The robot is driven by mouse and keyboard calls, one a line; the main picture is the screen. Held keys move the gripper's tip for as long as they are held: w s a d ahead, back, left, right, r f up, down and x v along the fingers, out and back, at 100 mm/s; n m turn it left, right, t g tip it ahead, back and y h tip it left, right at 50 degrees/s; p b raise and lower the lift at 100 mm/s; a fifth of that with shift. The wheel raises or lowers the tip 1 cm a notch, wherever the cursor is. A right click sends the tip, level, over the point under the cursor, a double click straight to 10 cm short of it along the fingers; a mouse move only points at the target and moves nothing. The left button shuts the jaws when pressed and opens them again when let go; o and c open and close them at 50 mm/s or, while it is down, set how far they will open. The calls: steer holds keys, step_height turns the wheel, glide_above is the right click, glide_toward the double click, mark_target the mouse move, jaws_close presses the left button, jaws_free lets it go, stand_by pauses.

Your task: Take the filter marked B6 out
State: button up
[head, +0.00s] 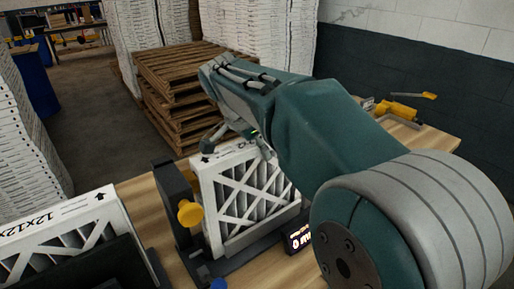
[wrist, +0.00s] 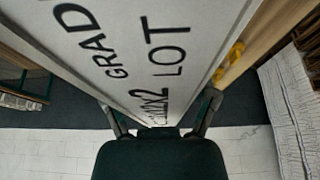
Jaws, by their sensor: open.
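A white-framed pleated filter (head: 246,195) stands upright in a dark holder (head: 171,195) on the wooden bench. No B6 mark is readable on it. My gripper (head: 237,143) is open at the top edge of this filter. In the wrist view, the two fingers of my gripper (wrist: 160,112) lie on either side of the printed filter edge (wrist: 150,60), which reads "GRAD" and "LOT". I cannot tell whether the fingers touch it. Another filter (head: 62,230), marked "12x12", stands at the lower left, partly behind a dark part.
A yellow knob (head: 190,213) sticks out from the holder. A small display (head: 298,238) sits at its right. Wooden pallets (head: 175,90) and tall white stacks (head: 260,35) stand behind the bench. A yellow-handled tool (head: 398,111) lies on the right of the bench.

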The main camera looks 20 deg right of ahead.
steer(key=shift+r, duration=3.55)
steer(key=o, duration=0.4)
steer(key=shift+c, duration=0.2)
steer(key=shift+r, duration=0.1)
steer(key=v, duration=1.2)
steer(key=s+d+f+n+t+y, duration=0.1)
steer(key=s+f+n+t+y, duration=0.1)
steer(key=s+f+n, duration=0.5)
steer(key=s+d+f+n+t+y, duration=0.1)
steer(key=s+f+n+t+y, duration=0.1)
steer(key=s+f+n, duration=0.5)
steer(key=s+f, duration=0.6)
steer(key=f, duration=0.5)
steer(key=shift+f, duration=0.4)
